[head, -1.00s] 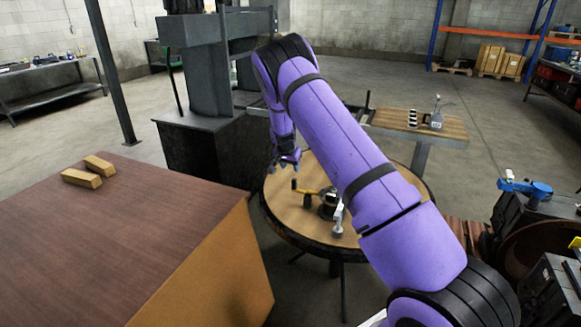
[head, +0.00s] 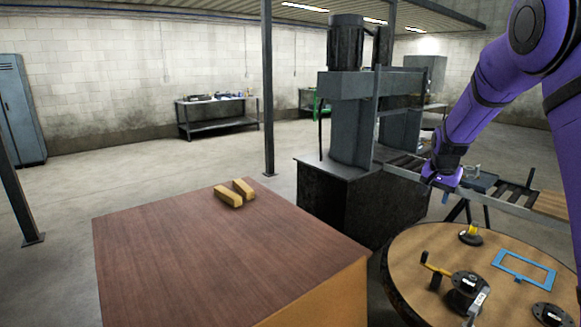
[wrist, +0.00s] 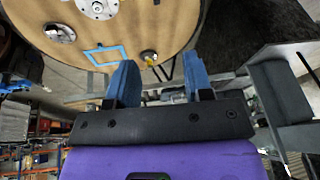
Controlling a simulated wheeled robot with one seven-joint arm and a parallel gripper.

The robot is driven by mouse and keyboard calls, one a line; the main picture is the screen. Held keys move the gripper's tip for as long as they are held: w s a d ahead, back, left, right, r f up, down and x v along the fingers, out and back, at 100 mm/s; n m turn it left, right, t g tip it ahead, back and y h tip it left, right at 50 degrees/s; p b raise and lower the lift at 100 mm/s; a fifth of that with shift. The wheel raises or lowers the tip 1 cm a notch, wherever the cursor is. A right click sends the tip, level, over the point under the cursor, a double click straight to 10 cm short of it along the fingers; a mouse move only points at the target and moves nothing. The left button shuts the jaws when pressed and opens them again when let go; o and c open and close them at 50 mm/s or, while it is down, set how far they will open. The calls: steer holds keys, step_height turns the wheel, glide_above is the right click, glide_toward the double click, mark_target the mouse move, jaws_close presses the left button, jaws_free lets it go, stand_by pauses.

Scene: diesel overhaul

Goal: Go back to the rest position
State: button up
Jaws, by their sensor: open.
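My gripper (head: 446,190) is raised at the end of my purple arm, above and behind the far edge of the round wooden table in the head view. In the wrist view my gripper (wrist: 158,85) shows two blue fingers spread apart, with nothing between them. The round table (head: 410,262) holds a dark device with a yellow-handled crank (head: 466,290), a blue rectangular frame (head: 524,268) and a small dark round part with a yellow top (head: 470,236). The blue frame also shows in the wrist view (wrist: 105,48). My gripper touches none of them.
A large brown-topped block (head: 220,260) with two wooden bars (head: 235,193) on it stands at the left front. A dark press-like machine (head: 350,140) stands behind. A rail frame (head: 500,200) runs behind the table. Open floor lies to the left.

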steer(key=s+a+r+n+t+y, duration=0.15)
steer(key=s+a+r, duration=0.25)
steer(key=s+r, duration=0.5)
steer(key=s+a+r+n+g, duration=0.1)
steer(key=s+a+r+n, duration=0.2)
steer(key=s+r, duration=0.55)
steer(key=s+a+f+n, duration=0.1)
steer(key=s+a+n, duration=0.1)
steer(key=s, duration=1.1)
steer(key=s+a+n+t, duration=0.1)
steer(key=s+a+n, duration=0.1)
steer(key=s, duration=1)
steer(key=shift+s+a+f, duration=0.4)
